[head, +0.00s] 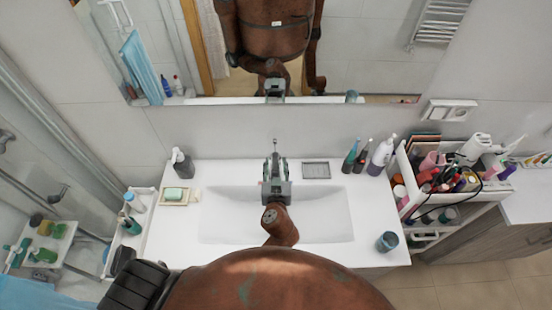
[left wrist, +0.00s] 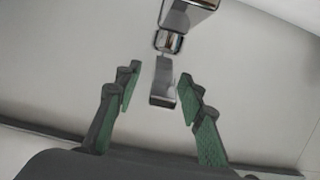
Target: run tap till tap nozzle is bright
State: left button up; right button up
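The chrome tap (left wrist: 188,14) comes in from the top of the left wrist view. Below its body are a short chrome collar (left wrist: 168,42) and a flat grey lever-like part (left wrist: 162,84). My left gripper (left wrist: 158,92) is open, with its green-padded fingers on either side of this part and visible gaps on both sides. In the head view my left gripper (head: 275,163) is over the back middle of the sink and hides most of the tap. I see no water running and no bright glow on the tap. My right gripper is not in view.
The white sink basin (head: 325,215) is empty. A soap dish (head: 175,197) and dark dispenser (head: 182,163) stand left; bottles (head: 381,156) stand back right; a blue cup (head: 387,242) is front right. A mirror (head: 370,50) is behind, a loaded cart (head: 455,200) right.

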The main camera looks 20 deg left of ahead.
aim_at(276, 171)
pick_arm(q)
jog(key=v, duration=0.4)
jog(key=shift+d+r, duration=0.1)
jog(key=shift+w, duration=0.1)
jog(key=shift+w, duration=0.1)
dwell(0.3)
